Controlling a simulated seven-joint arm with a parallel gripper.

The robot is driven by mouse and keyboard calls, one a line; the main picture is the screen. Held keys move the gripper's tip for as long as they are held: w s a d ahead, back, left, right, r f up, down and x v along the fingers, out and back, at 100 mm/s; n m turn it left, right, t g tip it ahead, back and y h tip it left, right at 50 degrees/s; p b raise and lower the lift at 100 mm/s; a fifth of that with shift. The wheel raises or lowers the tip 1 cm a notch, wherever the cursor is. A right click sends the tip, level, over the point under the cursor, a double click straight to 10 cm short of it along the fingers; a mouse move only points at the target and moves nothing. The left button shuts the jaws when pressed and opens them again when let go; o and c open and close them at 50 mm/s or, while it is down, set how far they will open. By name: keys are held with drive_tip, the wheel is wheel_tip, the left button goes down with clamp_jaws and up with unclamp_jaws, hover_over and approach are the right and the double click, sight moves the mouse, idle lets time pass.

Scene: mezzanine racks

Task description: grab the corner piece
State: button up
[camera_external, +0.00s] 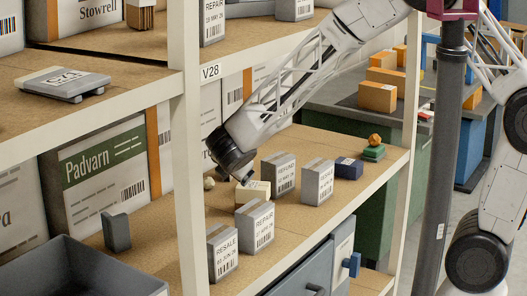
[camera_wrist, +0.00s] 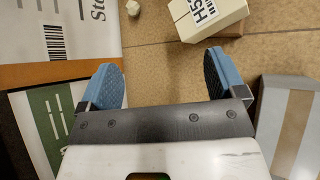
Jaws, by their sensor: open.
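A grey upright piece (camera_external: 116,231), which looks like the corner piece, stands on the middle shelf at the left in the external view, beside a dark grey bin. I cannot make out its full shape, and I do not see it in the wrist view. My gripper (camera_external: 246,181) points down over the same shelf, to the right of the rack post, well away from that grey piece. In the wrist view my gripper (camera_wrist: 163,80) has its blue-padded fingers spread, with nothing between them but bare shelf.
A cream labelled box (camera_wrist: 208,18) and a small cream faceted piece (camera_wrist: 133,8) lie just beyond the fingers. Several grey labelled boxes (camera_external: 255,226) stand nearby. The rack post (camera_external: 187,160) stands between my gripper and the dark bin (camera_external: 75,275).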

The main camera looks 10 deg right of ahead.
drive_tip(key=s+a+f+n+t+y, duration=0.1)
drive_tip(key=s+a+f+n+y, duration=0.2)
drive_tip(key=a, duration=0.4)
drive_tip(key=s+a+f+n+t+y, duration=0.1)
drive_tip(key=s+a+n, duration=0.1)
drive_tip(key=a+n, duration=0.4)
drive_tip(key=n+y, duration=0.5)
drive_tip(key=n, duration=0.3)
approach(121, 229)
drive_tip(key=x, duration=0.3)
drive_tip(key=shift+a+r, duration=0.1)
drive_tip(key=shift+a, duration=0.1)
drive_tip(key=shift+w+m+g, duration=0.15)
drive_tip(key=shift+m+g, duration=0.15)
drive_tip(key=shift+x, duration=1.25)
drive_tip(key=shift+x, duration=2.6)
drive_tip(key=shift+d, duration=0.15)
